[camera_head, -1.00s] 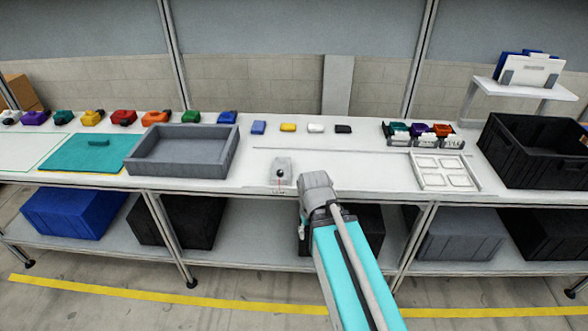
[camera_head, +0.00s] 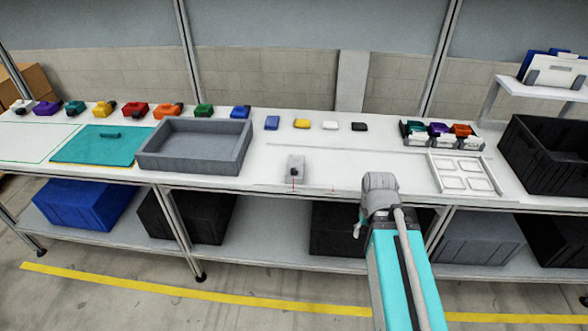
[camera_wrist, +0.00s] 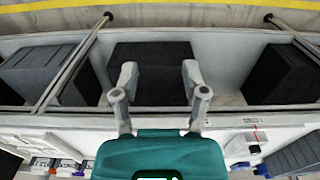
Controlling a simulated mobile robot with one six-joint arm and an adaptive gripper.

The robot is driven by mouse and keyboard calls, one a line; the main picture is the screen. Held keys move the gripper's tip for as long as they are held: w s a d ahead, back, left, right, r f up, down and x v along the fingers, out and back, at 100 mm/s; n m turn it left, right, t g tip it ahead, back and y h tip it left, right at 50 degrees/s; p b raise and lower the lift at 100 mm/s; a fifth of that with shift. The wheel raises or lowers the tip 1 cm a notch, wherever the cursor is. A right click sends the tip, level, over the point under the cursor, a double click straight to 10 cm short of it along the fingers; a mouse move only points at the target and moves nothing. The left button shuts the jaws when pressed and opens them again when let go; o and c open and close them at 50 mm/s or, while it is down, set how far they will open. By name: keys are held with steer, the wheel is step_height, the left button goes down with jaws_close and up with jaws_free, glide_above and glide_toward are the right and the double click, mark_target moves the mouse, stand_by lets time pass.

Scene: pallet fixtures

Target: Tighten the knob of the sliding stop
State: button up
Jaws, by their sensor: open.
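The sliding stop (camera_head: 296,163) is a small light grey block near the front edge of the bench top, with a small dark knob (camera_head: 294,172) on it. In the wrist view the stop (camera_wrist: 240,146) shows small at the lower right, with a dark spot beside it. My gripper (camera_wrist: 159,82) is open, with two grey fingers apart and nothing between them. In the head view my gripper is right of the stop, near the bench's front edge, apart from the stop; its fingers are mostly hidden by my arm.
A grey tray (camera_head: 151,160) stands left of the stop, with a teal mat (camera_head: 80,150) beyond. A white compartment tray (camera_head: 437,171) and a black crate (camera_head: 520,170) stand at the right. Thin red marks lie on the bench front. Dark bins sit on the lower shelf.

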steer(key=shift+o, duration=0.8)
steer(key=shift+w+a+r, duration=0.1)
steer(key=shift+w+r, duration=0.1)
steer(key=shift+w, duration=0.2)
step_height(320, 180, up, 13)
steer(key=n+p, duration=1.4)
steer(key=n, duration=0.7)
glide_above(294, 170)
steer(key=shift+w, duration=0.1)
steer(key=shift+f+b, duration=0.15)
steer(key=shift+b, duration=0.3)
step_height(294, 170, down, 14)
steer(key=b, duration=1.3)
steer(key=shift+r, duration=0.25)
